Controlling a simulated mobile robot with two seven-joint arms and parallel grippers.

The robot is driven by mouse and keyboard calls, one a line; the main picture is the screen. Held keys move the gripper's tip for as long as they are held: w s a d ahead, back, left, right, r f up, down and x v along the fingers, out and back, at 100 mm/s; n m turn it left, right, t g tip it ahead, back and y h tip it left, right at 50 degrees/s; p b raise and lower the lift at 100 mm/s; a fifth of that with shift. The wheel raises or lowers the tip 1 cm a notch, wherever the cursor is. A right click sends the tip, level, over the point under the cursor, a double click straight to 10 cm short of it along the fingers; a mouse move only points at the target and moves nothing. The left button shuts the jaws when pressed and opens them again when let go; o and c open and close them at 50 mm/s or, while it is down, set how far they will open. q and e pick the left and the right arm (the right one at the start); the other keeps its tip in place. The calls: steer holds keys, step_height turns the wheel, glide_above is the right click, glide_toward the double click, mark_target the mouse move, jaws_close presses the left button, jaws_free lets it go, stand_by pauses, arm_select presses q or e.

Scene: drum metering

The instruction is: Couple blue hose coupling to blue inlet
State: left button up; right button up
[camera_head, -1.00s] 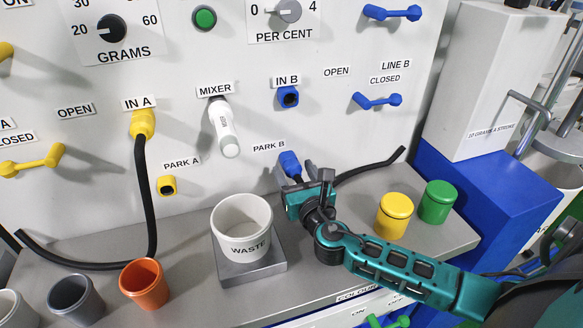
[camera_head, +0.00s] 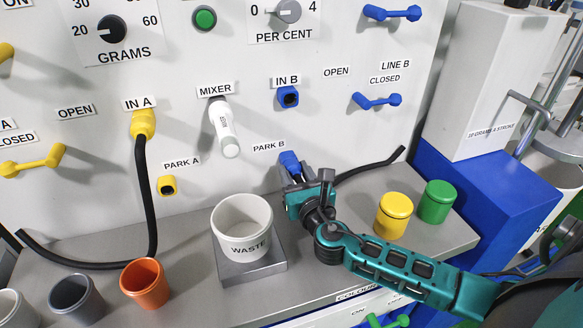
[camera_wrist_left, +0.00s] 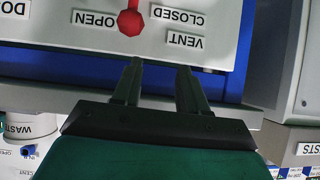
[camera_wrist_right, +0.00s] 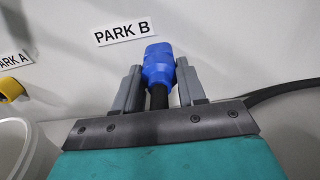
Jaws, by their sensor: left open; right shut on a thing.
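The blue hose coupling (camera_head: 289,163) sits at the panel just below the PARK B label. My right gripper (camera_head: 296,176) is shut on it from the front. The right wrist view shows the blue coupling (camera_wrist_right: 158,66) between the two grey fingers, with the black hose leaving it downward. Whether the coupling is still seated on its park fitting is hidden. The blue inlet (camera_head: 288,97) under the IN B label is empty, above the coupling. My left gripper (camera_wrist_left: 158,85) shows only in its own wrist view, open and empty, near a panel with a red knob.
The WASTE cup (camera_head: 242,228) stands on a grey block left of my right gripper. Yellow (camera_head: 394,214) and green (camera_head: 437,201) containers stand to its right. The mixer spout (camera_head: 224,130) and the blue line B valve handle (camera_head: 377,101) stick out beside the inlet.

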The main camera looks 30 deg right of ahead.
mark_target(297, 176)
jaws_close()
steer(key=shift+p+v, duration=0.45)
steer(key=shift+v, duration=2.55)
steer(key=shift+s+a+p, duration=0.15)
steer(key=shift+s+p, duration=0.15)
steer(key=shift+s, duration=0.4)
steer(key=shift+v, duration=1.3)
